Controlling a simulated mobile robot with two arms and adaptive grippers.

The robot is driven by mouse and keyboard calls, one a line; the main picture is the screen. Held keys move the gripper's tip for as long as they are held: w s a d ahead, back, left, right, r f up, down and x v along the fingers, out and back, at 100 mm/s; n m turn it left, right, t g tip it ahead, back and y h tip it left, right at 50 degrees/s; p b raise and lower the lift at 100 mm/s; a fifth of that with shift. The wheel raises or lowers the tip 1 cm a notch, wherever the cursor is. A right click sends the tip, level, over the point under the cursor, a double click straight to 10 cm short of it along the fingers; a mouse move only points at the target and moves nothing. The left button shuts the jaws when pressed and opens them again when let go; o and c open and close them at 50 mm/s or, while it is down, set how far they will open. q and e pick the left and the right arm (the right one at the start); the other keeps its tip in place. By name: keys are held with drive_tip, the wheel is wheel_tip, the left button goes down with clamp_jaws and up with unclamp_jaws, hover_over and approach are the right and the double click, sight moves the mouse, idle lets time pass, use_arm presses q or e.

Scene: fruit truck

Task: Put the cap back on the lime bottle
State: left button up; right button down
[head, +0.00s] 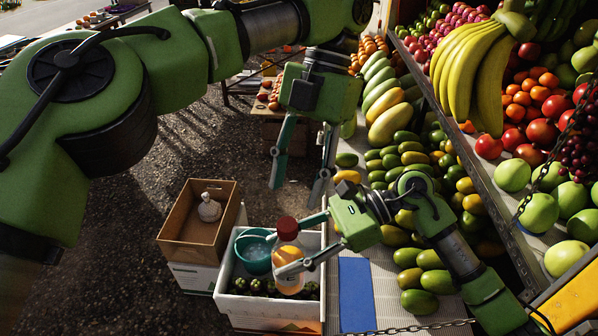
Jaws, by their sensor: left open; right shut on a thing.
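A clear bottle (289,256) with orange contents stands upright above the white crate in the head view. A dark red cap (287,227) sits at the top of its neck; whether it is fully seated cannot be told. My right gripper (290,246) comes from the right and is shut on the bottle, one finger near the neck and one across the lower body. My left gripper (296,192) is open and empty, pointing down just above the cap, with its fingers spread apart.
The white crate (222,290) holds a teal bucket (254,252) and several dark green fruits. A brown box (175,226) with a white bottle (209,209) stands left of it. Fruit displays fill the right, beside a chain. Open gravel lies left.

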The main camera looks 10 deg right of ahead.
use_arm(q)
drive_tip(key=shift+w+d+r, duration=0.1)
drive_tip(key=shift+w+r, duration=0.15)
drive_tip(key=shift+r, duration=0.3)
idle(0.4)
